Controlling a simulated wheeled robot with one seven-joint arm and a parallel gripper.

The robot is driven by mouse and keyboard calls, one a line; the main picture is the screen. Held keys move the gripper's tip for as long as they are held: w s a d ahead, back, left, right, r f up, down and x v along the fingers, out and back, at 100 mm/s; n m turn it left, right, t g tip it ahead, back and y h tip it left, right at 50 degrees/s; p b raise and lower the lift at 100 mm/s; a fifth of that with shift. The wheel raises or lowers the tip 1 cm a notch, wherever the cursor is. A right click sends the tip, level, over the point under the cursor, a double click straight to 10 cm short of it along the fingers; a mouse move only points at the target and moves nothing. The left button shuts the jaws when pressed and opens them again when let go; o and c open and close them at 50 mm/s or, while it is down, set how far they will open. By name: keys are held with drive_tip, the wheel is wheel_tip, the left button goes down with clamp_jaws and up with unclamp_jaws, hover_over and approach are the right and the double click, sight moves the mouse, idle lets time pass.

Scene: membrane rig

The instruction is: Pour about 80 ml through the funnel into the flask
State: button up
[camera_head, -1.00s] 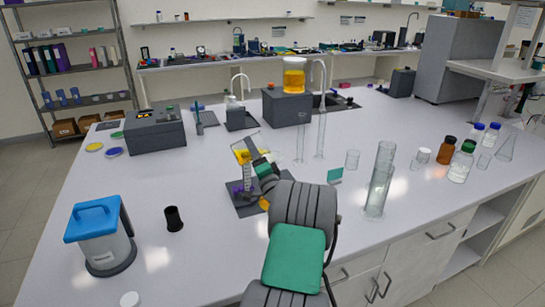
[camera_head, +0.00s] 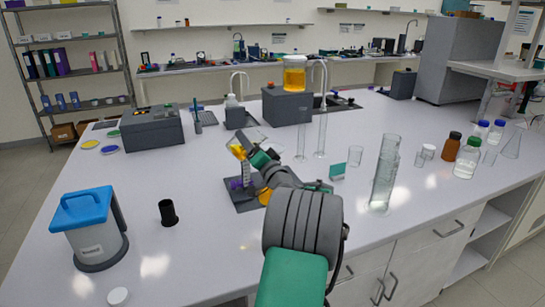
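My gripper (camera_head: 250,153) is at the centre left, above a dark base plate (camera_head: 244,207). It appears shut on a small clear vessel with yellow liquid (camera_head: 237,150), which is tilted; the fingers are small and partly hidden by my arm. Below it, a rig with a purple part (camera_head: 236,184) stands on the plate. Beside the rig is a rounded orange-yellow thing (camera_head: 265,196), perhaps liquid in the flask, partly covered by my arm. I cannot make out the funnel or the vessel's mouth clearly, nor whether liquid is flowing.
A jar of yellow liquid (camera_head: 294,72) stands on a grey box (camera_head: 286,106) at the back. Tall glass cylinders (camera_head: 384,175) and several bottles (camera_head: 466,158) stand to the right.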

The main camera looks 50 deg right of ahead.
drive_tip(key=shift+a+f+n+b, duration=0.15)
drive_tip(key=shift+n+b, duration=0.35)
drive_tip(key=shift+b, duration=0.1)
drive_tip(key=shift+w, duration=0.1)
idle(1.3)
